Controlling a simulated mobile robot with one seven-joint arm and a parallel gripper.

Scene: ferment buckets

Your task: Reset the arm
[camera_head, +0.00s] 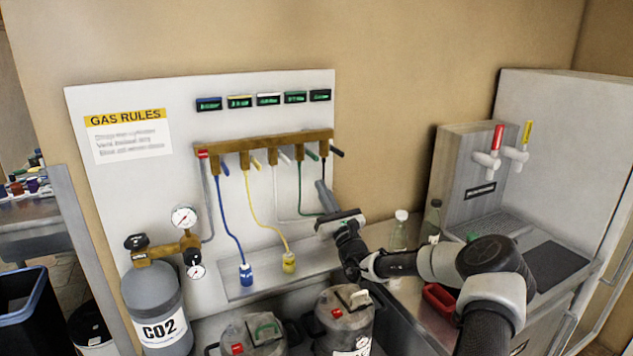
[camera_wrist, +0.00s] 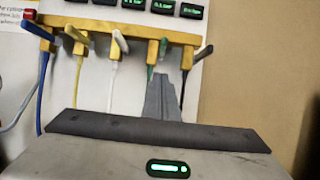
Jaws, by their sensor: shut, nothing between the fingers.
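My gripper (camera_head: 325,196) is raised in front of the right end of the gas manifold (camera_head: 268,148) in the head view. In the wrist view its fingers (camera_wrist: 163,100) are shut together with nothing between them, just below the manifold's green and dark valve handles. My arm reaches in from the lower right of the head view. The manifold (camera_wrist: 120,34) has several valves with coloured handles and hoses. The blue hose ends at a blue connector (camera_head: 246,274) and the yellow one at a yellow connector (camera_head: 289,262) on the shelf.
A CO2 cylinder (camera_head: 154,302) with gauges stands at left. Two grey kegs, one at the lower middle (camera_head: 254,337) and one right of it (camera_head: 343,325), stand below the shelf. Bottles (camera_head: 400,228), a red tray (camera_head: 440,299) and a tap tower (camera_head: 470,180) are near my arm.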

